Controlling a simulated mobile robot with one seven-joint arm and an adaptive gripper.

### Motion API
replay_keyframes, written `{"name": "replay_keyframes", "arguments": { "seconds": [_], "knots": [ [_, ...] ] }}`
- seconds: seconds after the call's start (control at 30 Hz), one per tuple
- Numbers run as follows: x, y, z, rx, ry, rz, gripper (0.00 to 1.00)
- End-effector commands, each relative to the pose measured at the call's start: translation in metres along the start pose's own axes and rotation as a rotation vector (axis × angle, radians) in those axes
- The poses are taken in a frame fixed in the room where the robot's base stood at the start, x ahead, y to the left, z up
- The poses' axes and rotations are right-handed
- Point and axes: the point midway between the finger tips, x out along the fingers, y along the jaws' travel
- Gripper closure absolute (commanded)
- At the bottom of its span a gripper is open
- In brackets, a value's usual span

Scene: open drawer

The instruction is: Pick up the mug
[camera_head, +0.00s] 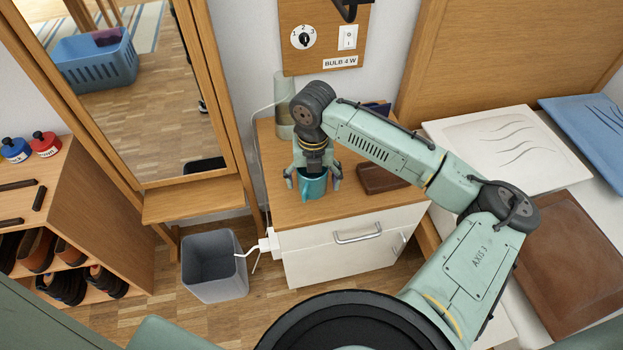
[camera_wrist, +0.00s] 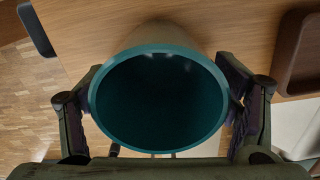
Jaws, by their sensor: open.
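The teal mug (camera_head: 311,187) stands on the wooden top of the small cabinet (camera_head: 350,204), near its front left part. Its round open mouth and dark inside fill the middle of the wrist view, where the mug (camera_wrist: 160,140) sits between the two fingers. My gripper (camera_head: 313,181) points down over the mug with its jaws open, one finger on each side. In the wrist view the fingers of my gripper (camera_wrist: 160,106) are close to the mug's left and right walls; whether they touch it I cannot tell. Part of the mug's body is hidden by my gripper.
A brown tray (camera_head: 382,178) lies right of the mug, with a glass vase (camera_head: 284,118) behind on the left. The cabinet has a white drawer with a metal handle (camera_head: 357,234). A grey bin (camera_head: 214,266) stands on the floor left. A mirror (camera_head: 140,90) rises behind it.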

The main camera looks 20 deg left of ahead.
Motion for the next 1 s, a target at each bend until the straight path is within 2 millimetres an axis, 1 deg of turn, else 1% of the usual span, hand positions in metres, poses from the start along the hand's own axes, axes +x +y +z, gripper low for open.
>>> {"name": "replay_keyframes", "arguments": {
  "seconds": [0.03, 0.13, 0.37, 1.0],
  "knots": [
    [0.0058, 0.0003, -0.0004, 0.001, 0.001, 0.002, 0.18],
    [0.0124, 0.0001, -0.0002, 0.000, 0.000, 0.001, 0.18],
    [0.0136, 0.0004, -0.0001, 0.000, -0.001, 0.001, 0.19],
    [0.0133, 0.0006, -0.0001, 0.000, -0.001, 0.001, 0.62]
  ]
}}
